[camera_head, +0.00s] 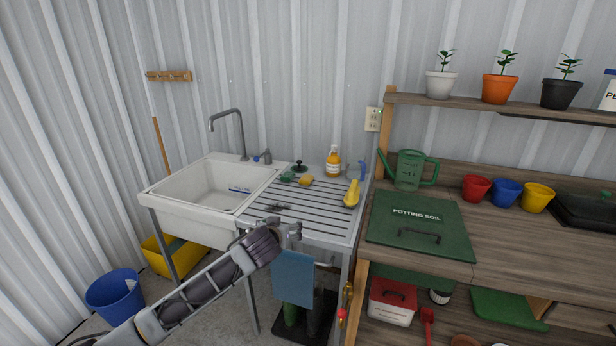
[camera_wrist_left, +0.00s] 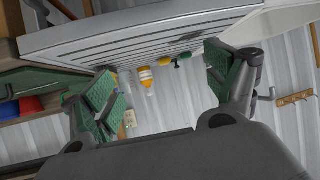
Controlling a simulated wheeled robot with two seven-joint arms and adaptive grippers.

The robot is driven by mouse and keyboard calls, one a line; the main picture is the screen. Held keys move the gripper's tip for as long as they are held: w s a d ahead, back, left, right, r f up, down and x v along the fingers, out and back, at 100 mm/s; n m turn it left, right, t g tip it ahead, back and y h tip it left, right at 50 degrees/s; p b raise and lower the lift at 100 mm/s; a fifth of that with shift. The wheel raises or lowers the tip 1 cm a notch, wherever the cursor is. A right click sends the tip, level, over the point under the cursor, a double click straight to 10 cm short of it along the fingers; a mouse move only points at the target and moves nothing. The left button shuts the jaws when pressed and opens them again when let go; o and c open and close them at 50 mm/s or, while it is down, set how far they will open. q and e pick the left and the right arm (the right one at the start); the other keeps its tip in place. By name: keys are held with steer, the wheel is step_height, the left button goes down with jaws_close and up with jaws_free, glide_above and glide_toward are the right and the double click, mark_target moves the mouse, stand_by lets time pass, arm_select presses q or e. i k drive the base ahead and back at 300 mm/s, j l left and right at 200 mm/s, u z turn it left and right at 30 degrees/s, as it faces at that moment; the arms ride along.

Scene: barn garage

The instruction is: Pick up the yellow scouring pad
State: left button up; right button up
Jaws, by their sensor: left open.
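The yellow scouring pad (camera_head: 306,181) appears to be the small yellow-orange piece lying on the ribbed drainboard (camera_head: 325,222), towards its back left. In the left wrist view, which is turned upside down, a small yellow piece (camera_wrist_left: 164,60), likely the same pad, shows at the board's far edge. My left gripper (camera_head: 271,223) is at the front edge of the drainboard, short of the pad and apart from it. Its green-padded fingers (camera_wrist_left: 160,88) are spread wide with nothing between them. My right gripper is in neither view.
A green piece (camera_head: 287,176) lies left of the pad. A dark stopper (camera_head: 299,166) and an orange bottle (camera_head: 333,162) stand behind it. The white sink (camera_head: 165,200) adjoins on the left; a blue cloth (camera_head: 293,278) hangs in front.

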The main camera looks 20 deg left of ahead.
mark_target(307, 180)
steer(key=i+j, duration=0.15)
steer(key=i, duration=0.25)
steer(key=i+j, duration=0.15)
steer(key=i, duration=0.25)
steer(key=i+j, duration=0.15)
steer(key=i, duration=0.2)
